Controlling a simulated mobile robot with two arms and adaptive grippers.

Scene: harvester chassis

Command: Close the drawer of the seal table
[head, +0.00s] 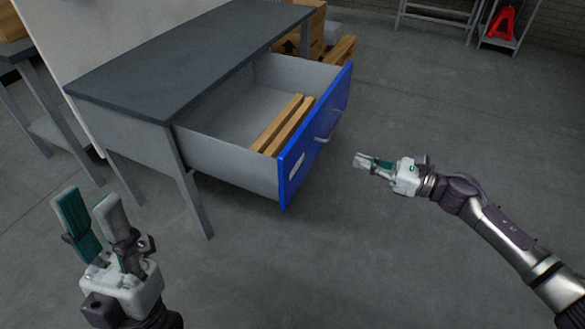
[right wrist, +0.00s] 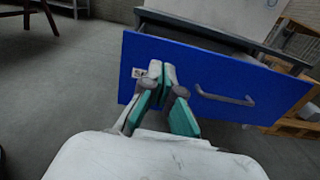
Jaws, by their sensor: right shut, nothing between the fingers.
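The seal table (head: 185,52) has a dark top and grey legs. Its drawer (head: 225,160) is pulled far out, with a blue front (head: 313,140) and a grey bar handle (head: 328,127). Two wooden bars (head: 284,126) lie inside the drawer. My right gripper (head: 362,162) is shut and empty, to the right of the blue front and apart from it in the head view. In the right wrist view the shut fingertips (right wrist: 162,70) point at the blue front (right wrist: 200,75), left of the handle (right wrist: 225,98). My left gripper (head: 83,203) is open and empty at the lower left, away from the drawer.
Cardboard boxes (head: 300,38) and a wooden pallet (head: 341,50) stand behind the table. Another table (head: 45,105) is at the far left. A red item (head: 502,22) sits on a rack at the back right. The floor right of the drawer is clear.

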